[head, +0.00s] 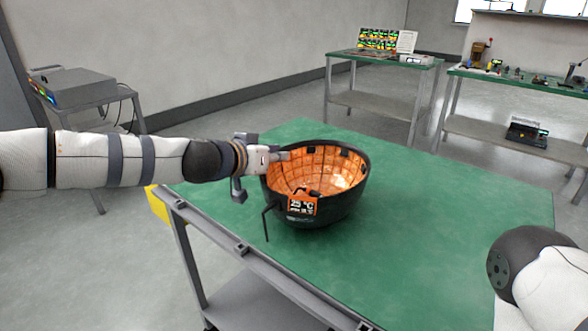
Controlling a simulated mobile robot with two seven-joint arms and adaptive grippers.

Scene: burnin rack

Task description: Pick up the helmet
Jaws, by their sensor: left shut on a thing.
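The helmet (320,209) is a black bowl shape with its open side up, showing an orange gridded lining. It is on or just above the green-topped table (450,210); I cannot tell if it touches. A small display with white characters is on its front edge, and a thin black rod hangs at its left. My left gripper (272,157) is at the helmet's left rim and is shut on it. The fingertips are partly hidden at the rim. Of my right arm, only a rounded link shows at the lower right; its gripper is out of view.
The tabletop right of and in front of the helmet is clear. A grey device (70,88) stands on a side table at the left. Behind are a cart (385,62) with a colourful panel and a workbench (520,85) with small items. A yellow object (158,205) shows by the table's left edge.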

